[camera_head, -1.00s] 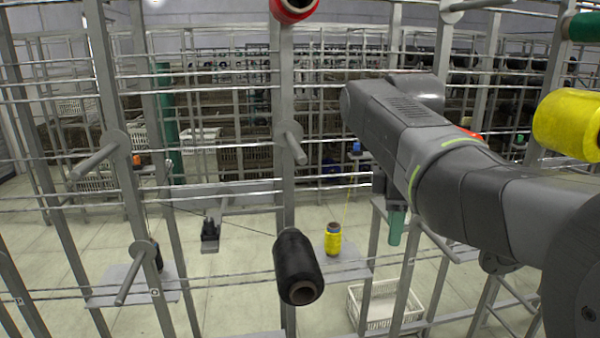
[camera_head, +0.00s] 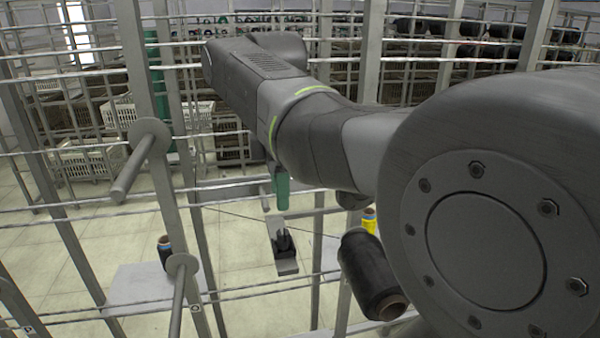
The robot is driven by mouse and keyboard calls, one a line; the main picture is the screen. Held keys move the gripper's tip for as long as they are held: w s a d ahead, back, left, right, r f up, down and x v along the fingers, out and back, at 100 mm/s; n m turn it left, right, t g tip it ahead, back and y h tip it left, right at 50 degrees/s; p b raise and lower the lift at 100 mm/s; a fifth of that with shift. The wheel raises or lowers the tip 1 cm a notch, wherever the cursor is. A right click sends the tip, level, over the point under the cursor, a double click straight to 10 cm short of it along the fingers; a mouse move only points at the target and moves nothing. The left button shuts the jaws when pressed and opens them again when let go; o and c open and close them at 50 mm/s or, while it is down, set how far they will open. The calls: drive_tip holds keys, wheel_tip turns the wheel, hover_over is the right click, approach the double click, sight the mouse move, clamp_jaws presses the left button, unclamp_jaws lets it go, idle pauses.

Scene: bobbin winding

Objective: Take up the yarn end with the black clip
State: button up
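The black clip (camera_head: 285,242) stands on a small grey plate beyond the near rails, left of the black yarn bobbin (camera_head: 372,275). A thin dark yarn (camera_head: 238,214) stretches across near the clip; its loose end is too fine to make out. My arm reaches in from the right, across the upper middle. At its far end a green part (camera_head: 281,188) hangs down, above the clip in the picture and seemingly apart from it. I cannot tell whether this part is my gripper's finger or something held. The jaws are not clearly visible.
Metal posts and horizontal rails cross the view. Bare pegs (camera_head: 136,165) stick out at the left. A grey shelf (camera_head: 135,287) carries a dark bobbin (camera_head: 165,250). A yellow bobbin (camera_head: 369,221) is partly hidden behind the black one. White crates (camera_head: 85,160) stand behind.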

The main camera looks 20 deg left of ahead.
sight(283, 232)
drive_tip(key=shift+s+d+f+b, duration=0.1)
drive_tip(key=shift+d+f+b, duration=0.15)
drive_tip(key=shift+f+b, duration=0.4)
wheel_tip(283, 232, down, 4)
drive_tip(key=b, duration=0.4)
drive_tip(key=shift+f, duration=0.15)
drive_tip(key=shift+f+b, duration=0.7)
drive_tip(key=shift+f, duration=0.9)
drive_tip(key=c, duration=0.8)
wheel_tip(283, 232, up, 5)
drive_tip(key=p, duration=0.4)
drive_tip(key=shift+f+p, duration=0.1)
drive_tip(key=shift+p, duration=0.3)
drive_tip(key=shift+f, duration=0.1)
